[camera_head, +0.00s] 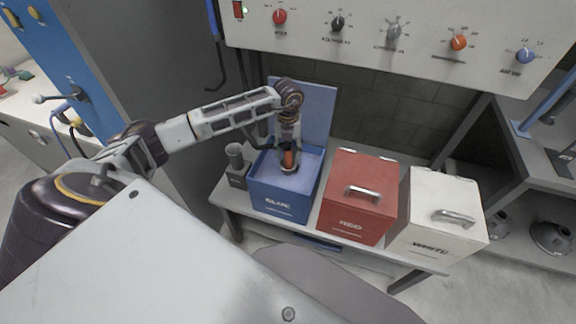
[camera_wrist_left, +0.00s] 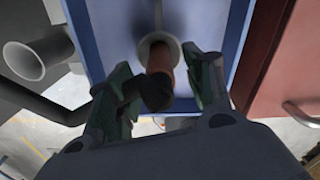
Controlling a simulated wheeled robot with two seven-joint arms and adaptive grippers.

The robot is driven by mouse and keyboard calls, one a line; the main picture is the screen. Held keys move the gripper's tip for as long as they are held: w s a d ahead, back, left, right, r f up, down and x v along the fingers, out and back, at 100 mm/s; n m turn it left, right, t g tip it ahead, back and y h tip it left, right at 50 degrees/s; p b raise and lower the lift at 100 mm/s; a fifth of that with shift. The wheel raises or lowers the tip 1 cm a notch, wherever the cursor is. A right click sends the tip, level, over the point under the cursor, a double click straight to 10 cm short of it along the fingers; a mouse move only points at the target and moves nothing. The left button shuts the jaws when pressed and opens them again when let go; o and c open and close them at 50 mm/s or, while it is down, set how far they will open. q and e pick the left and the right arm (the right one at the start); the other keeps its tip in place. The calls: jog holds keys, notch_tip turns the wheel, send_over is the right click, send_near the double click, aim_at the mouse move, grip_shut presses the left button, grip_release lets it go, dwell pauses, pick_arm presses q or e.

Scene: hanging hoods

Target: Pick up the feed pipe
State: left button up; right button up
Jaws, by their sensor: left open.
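An orange-brown pipe (camera_head: 289,159), which I take to be the feed pipe, stands in the open blue box (camera_head: 283,203) at a pale round collar (camera_head: 288,168). My left gripper (camera_head: 287,147) is right above the box, pointing down at the pipe. In the left wrist view the pipe (camera_wrist_left: 160,60) is between the two open fingers of my left gripper (camera_wrist_left: 160,78), with a gap visible on the right side. The pipe's near end looks dark, and the left finger partly overlaps it. My right gripper is not in view.
A red box (camera_head: 358,180) and a white box (camera_head: 440,205), both closed with handles, stand to the right on the bench. A grey open-topped cylinder (camera_head: 235,158) stands close left of the blue box. A control panel (camera_head: 400,40) overhangs the bench. The blue box's raised lid (camera_head: 315,110) is behind my gripper.

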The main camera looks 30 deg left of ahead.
aim_at(288, 165)
pick_arm(q)
jog(key=shift+f, duration=1.5)
grip_shut()
